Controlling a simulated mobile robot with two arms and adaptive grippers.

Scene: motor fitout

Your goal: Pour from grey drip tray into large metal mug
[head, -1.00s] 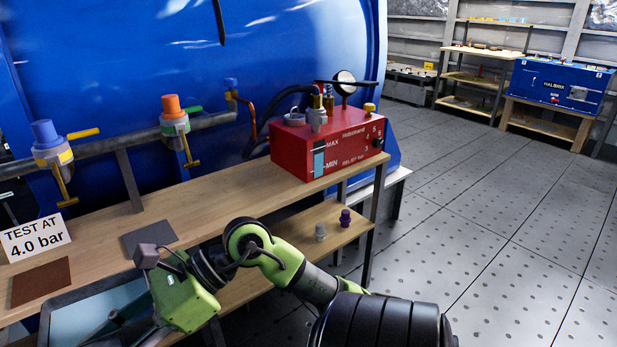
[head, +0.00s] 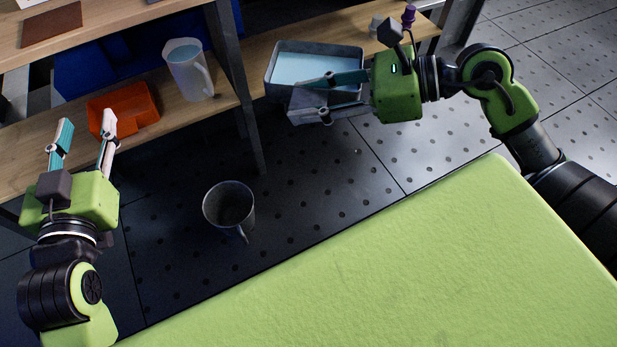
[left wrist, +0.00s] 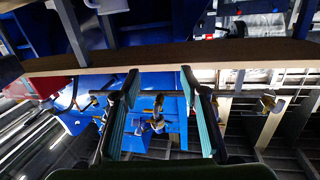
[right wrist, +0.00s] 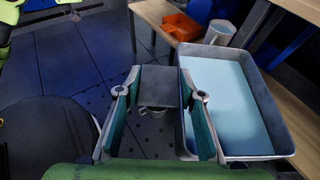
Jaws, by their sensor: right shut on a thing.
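The grey drip tray (head: 316,49) holds light blue liquid and looks close to level. My right gripper (head: 328,98) is shut on the tray's grey side tab, which also shows between the fingers in the right wrist view (right wrist: 158,86). The large metal mug (head: 229,210) is dark grey and stands upright on the floor, to the lower left of the tray in the head view. It is partly hidden behind the tab in the right wrist view (right wrist: 152,111). My left gripper (head: 84,137) is open and empty, in front of the lower shelf at the left.
An orange bin (head: 124,108) and a white jug (head: 188,70) stand on the lower wooden shelf. A bench leg (head: 236,90) stands between jug and tray. A purple-topped item (head: 408,15) is at the shelf's right. Floor around the mug is clear.

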